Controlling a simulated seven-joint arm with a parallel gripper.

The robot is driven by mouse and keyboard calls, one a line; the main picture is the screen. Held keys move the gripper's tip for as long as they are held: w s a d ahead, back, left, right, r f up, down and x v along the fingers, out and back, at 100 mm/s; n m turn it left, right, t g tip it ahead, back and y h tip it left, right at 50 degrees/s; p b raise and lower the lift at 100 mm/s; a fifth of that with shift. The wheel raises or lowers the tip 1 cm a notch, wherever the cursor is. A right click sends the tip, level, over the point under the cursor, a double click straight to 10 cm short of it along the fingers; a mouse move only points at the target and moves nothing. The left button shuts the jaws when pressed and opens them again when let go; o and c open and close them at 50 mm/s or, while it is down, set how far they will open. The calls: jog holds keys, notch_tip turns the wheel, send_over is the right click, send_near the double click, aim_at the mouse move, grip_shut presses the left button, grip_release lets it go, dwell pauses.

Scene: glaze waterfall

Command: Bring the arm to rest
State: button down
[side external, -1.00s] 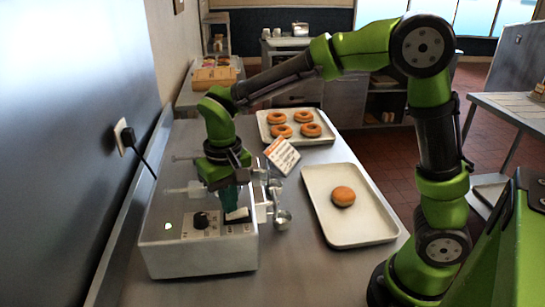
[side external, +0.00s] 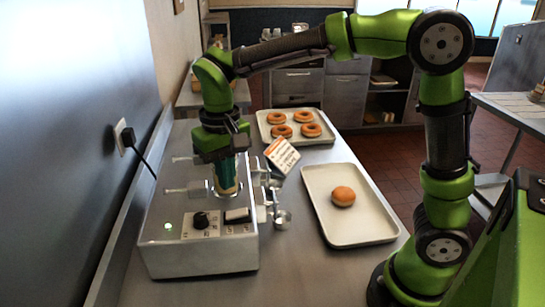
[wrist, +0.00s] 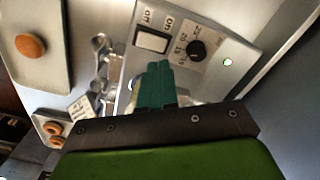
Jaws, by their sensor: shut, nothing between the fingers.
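My gripper (side external: 228,192) is above the steel glaze machine (side external: 205,255), with its teal fingers pointing down. In the wrist view the fingers (wrist: 155,75) are together with nothing between them. The machine's front panel has a black knob (side external: 201,220), a pale rocker switch (side external: 238,215) and a lit greenish-white lamp (side external: 168,226). The fingertips appear apart from the switch, which shows clear of them in the wrist view (wrist: 152,40).
A farther tray (side external: 295,138) holds several ring doughnuts. A wall plug (side external: 127,137) is at left.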

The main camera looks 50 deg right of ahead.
jog(key=shift+s+d+f+n+t+y, duration=0.15)
jog(key=shift+s+f+n+t+y, duration=0.2)
jog(key=shift+s+f, duration=0.25)
jog(key=s+d+r+m+t+y, duration=0.1)
jog(key=s+d+r+t, duration=0.3)
jog(key=s, duration=0.8)
jog(key=d+t, duration=0.2)
jog(key=d, duration=0.2)
jog(key=shift+s+d+r+m, duration=0.15)
jog(key=shift+s+d+m, duration=0.1)
jog(key=shift+m, duration=0.1)
jog(key=shift+t, duration=0.25)
